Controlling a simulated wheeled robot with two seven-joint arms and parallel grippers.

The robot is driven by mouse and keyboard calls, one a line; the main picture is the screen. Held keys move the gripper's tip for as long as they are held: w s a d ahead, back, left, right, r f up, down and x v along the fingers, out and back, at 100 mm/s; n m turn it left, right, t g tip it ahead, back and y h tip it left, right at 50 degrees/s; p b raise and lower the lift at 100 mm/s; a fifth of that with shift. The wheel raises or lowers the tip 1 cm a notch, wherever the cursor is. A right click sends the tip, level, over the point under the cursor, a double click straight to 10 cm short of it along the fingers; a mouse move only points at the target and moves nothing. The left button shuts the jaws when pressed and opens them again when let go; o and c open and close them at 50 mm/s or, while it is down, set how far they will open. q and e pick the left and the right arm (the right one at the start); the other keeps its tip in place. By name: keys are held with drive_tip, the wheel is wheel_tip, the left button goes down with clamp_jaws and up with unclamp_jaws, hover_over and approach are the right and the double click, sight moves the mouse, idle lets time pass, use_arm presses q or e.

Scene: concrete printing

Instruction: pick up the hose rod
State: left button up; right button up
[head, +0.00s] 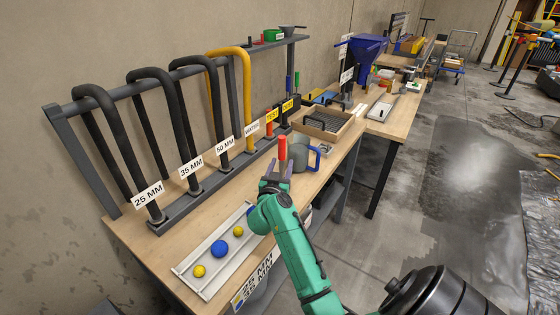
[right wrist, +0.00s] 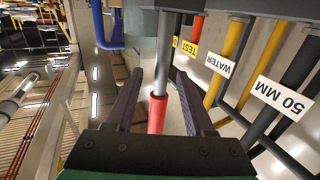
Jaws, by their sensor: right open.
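A thin grey rod with a red end (head: 283,148) stands upright near the right edge of the bench, next to the grey pot with a blue handle (head: 304,158); I take it to be the hose rod. In the right wrist view its red end (right wrist: 157,115) and grey shaft lie between the two dark fingers of my right gripper (right wrist: 156,78). The fingers are open, with a gap on each side of the rod. In the head view my right gripper (head: 276,172) is just in front of the rod. The rod's lower end is hidden. My left gripper is not in view.
A rack (head: 175,222) holds several bent hoses labelled 25 MM, 35 MM, 50 MM and WATER. A white tray (head: 187,272) with blue and yellow balls lies in front. A wooden box (head: 345,137) stands behind the pot.

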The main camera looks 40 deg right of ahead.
drive_tip(key=x, duration=0.4)
drive_tip(key=shift+w, duration=0.1)
drive_tip(key=shift+r, duration=0.15)
clamp_jaws()
